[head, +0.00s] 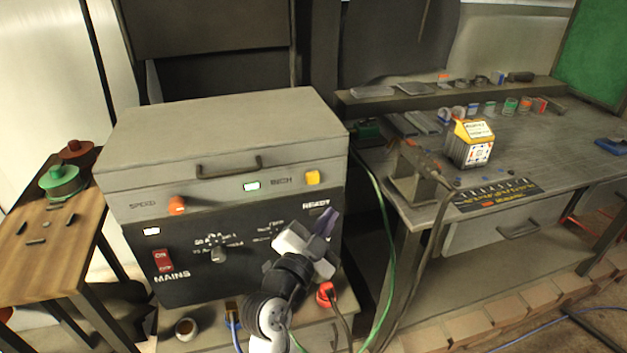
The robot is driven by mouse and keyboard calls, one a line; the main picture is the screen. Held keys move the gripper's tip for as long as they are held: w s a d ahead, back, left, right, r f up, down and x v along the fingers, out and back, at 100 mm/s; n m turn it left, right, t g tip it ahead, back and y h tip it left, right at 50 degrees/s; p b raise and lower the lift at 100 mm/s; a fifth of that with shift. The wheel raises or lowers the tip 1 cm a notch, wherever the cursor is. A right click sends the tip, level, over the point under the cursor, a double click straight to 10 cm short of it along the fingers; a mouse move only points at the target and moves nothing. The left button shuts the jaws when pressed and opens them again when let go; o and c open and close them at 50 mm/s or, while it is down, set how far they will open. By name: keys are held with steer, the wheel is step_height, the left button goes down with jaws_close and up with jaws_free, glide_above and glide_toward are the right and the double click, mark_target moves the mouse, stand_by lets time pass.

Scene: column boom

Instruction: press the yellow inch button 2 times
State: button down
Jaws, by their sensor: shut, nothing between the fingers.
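The gripper partly covers the right end of the panel below the READY label.
The grey machine (220,125) also carries an orange SPEED knob (177,205), a red MAINS switch (162,261) and a lid handle (229,168). A green cable (384,225) hangs on the right, beside a workbench (540,150). A wooden table (40,255) stands at left.

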steer(key=shift+w, duration=0.1)
glide_toward(313, 178)
steer(key=w+d, duration=0.4)
steer(key=shift+w+d+r+p, duration=0.2)
steer(key=shift+d+r+p, duration=0.1)
steer(key=shift+d, duration=0.1)
stand_by(1.8)
steer(key=shift+w+f+b, duration=0.1)
steer(key=shift+w+b, duration=0.05)
steer(key=shift+b, duration=0.2)
steer(key=shift+w+a, duration=0.15)
steer(key=shift+w, duration=0.1)
